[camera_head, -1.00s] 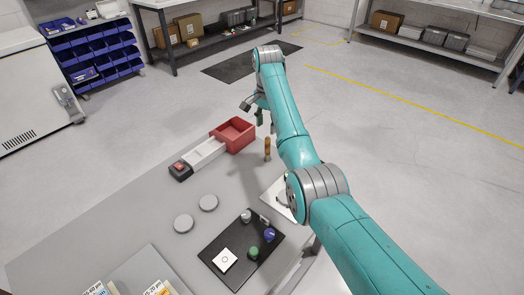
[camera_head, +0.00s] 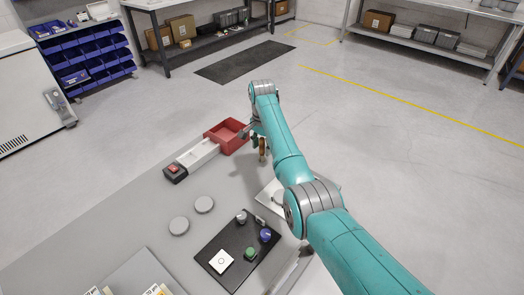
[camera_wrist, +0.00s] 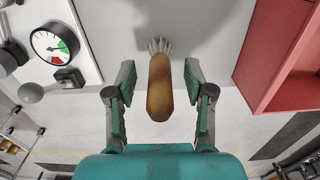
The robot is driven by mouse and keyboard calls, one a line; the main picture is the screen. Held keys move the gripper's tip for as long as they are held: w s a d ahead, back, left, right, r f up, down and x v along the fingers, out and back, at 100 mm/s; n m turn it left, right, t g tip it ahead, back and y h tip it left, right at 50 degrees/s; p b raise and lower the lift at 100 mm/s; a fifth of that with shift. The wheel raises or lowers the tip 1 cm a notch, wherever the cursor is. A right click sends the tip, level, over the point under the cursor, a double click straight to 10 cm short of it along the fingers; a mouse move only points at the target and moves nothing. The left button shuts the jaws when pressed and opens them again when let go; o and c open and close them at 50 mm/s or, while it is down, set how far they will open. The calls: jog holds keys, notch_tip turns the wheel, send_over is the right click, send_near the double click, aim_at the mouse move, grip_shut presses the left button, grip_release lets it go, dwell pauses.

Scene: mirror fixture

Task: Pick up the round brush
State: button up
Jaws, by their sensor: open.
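The round brush has a brown wooden handle and pale bristles. In the wrist view the brush (camera_wrist: 160,88) stands between the two green finger pads of my gripper (camera_wrist: 158,95), with its handle end toward the camera and its bristles toward the table. A gap shows on each side of the handle, so the gripper is open around it and not touching it. In the head view the brush handle (camera_head: 263,150) shows just below my gripper (camera_head: 258,139), near the table's far edge. The arm hides part of the fingers there.
A red open bin (camera_head: 226,137) stands close to the left of the gripper in the head view; it is at the right in the wrist view (camera_wrist: 285,70). A white panel with a dial gauge (camera_wrist: 55,42) and a lever lies on the other side.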

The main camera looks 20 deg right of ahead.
grip_shut()
